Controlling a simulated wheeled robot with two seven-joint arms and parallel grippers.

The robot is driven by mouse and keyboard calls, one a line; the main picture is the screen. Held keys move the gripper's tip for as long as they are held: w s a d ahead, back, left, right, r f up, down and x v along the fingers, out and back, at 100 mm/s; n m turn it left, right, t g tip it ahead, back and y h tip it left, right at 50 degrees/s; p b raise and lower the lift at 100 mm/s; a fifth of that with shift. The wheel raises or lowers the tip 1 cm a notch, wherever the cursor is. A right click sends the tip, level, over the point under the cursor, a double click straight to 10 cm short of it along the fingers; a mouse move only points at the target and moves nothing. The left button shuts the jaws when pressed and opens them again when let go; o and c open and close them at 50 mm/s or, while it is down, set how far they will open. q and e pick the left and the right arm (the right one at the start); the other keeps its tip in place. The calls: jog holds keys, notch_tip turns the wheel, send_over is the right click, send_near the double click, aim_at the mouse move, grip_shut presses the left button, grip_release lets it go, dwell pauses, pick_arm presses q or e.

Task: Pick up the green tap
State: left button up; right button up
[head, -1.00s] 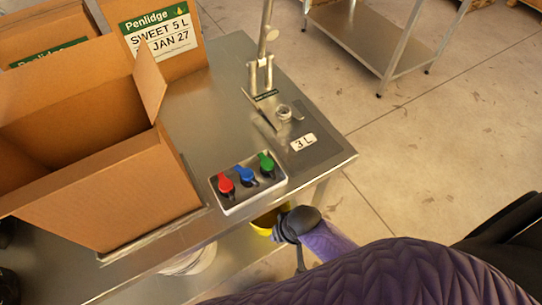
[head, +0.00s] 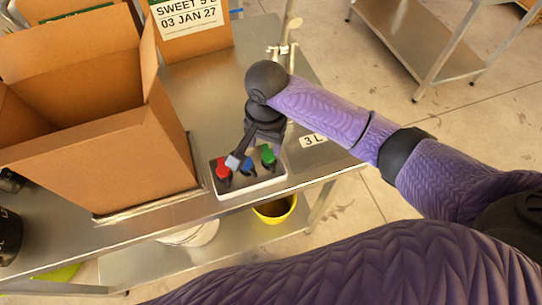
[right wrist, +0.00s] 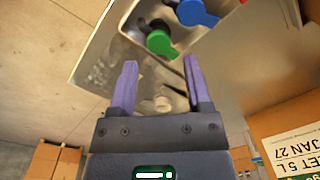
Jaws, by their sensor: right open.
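The green tap (head: 268,155) lies at the right end of a row of taps in a white-rimmed tray (head: 257,188) near the table's front edge. The blue tap (head: 247,166) and red tap (head: 222,171) are left of it. My right gripper (head: 246,157) is above the tray, partly covering the taps. In the right wrist view its open, empty fingers (right wrist: 160,63) point towards the green tap (right wrist: 160,42), which shows just beyond and between the fingertips, apart from them. The blue tap (right wrist: 197,12) is beside it. My left gripper is not in view.
A large open cardboard box (head: 125,165) stands left of the tray, with a labelled box (head: 192,38) behind. A metal press stand (head: 290,25) rises behind my right arm. A yellow bucket (head: 275,209) sits below the table edge.

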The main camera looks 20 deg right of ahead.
aim_at(269, 156)
jog(key=shift+w+d+r+m, duration=0.15)
jog(key=shift+w+d+m, duration=0.25)
jog(key=shift+m, duration=0.1)
notch_tip(269, 156, down, 10)
jog(key=b, duration=0.4)
jog(key=shift+w+d+r, duration=0.1)
jog(key=shift+w+r, duration=0.05)
jog(key=shift+r, duration=0.15)
grip_shut()
